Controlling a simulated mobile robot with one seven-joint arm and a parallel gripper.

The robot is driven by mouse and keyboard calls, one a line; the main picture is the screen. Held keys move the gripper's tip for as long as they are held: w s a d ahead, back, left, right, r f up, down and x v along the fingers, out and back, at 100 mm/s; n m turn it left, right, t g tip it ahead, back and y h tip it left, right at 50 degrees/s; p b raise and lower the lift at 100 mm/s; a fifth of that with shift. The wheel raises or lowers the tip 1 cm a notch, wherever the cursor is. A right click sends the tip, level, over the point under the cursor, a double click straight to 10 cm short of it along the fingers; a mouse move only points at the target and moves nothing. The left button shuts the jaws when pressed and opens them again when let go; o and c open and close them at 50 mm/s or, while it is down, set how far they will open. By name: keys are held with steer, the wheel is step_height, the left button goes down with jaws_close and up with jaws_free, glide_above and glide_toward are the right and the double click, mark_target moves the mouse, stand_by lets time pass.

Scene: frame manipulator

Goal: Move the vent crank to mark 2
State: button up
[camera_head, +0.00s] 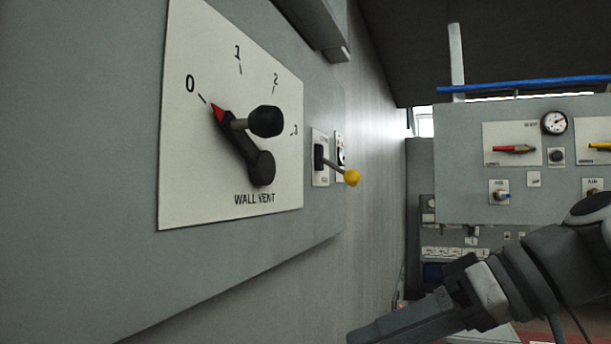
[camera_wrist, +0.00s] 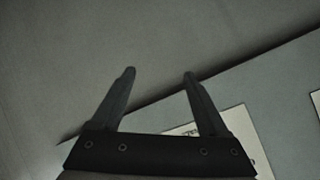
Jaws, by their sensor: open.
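The vent crank (camera_head: 243,150) is a black arm on a white plate marked WALL VENT (camera_head: 185,170). Its red tip is at mark 0, and a black knob on a grey stem sticks out from it. Mark 2 (camera_head: 276,80) is up and to the right of the red tip. My gripper (camera_head: 365,338) is at the bottom right in the head view, below and apart from the crank. In the wrist view, my gripper's two fingers (camera_wrist: 159,73) are spread with nothing between them. The crank does not show in the wrist view.
A yellow-knobbed lever (camera_head: 352,177) sticks out from the wall right of the vent plate. A grey panel with gauges and handles (camera_head: 460,150) stands at the back right. A box-like ledge (camera_head: 310,25) juts out above. The space before the vent plate is clear.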

step_height(320, 180, up, 12)
steer(key=w+d+r+n+y+p, duration=0.1)
steer(key=w+d+n+y+p, duration=0.15)
steer(key=n, duration=0.25)
steer(key=n+g+y+p, duration=0.15)
steer(key=n+y, duration=0.25)
steer(key=n, duration=0.4)
glide_toward(282, 120)
steer(key=a+p, duration=0.1)
steer(key=a, duration=0.3)
steer(key=w+a+p, duration=0.1)
steer(key=a, duration=0.2)
steer(key=w+a+p, duration=0.1)
steer(key=a, duration=0.3)
steer(key=shift+w+a, duration=0.15)
steer(key=shift+a, duration=0.2)
jaws_close()
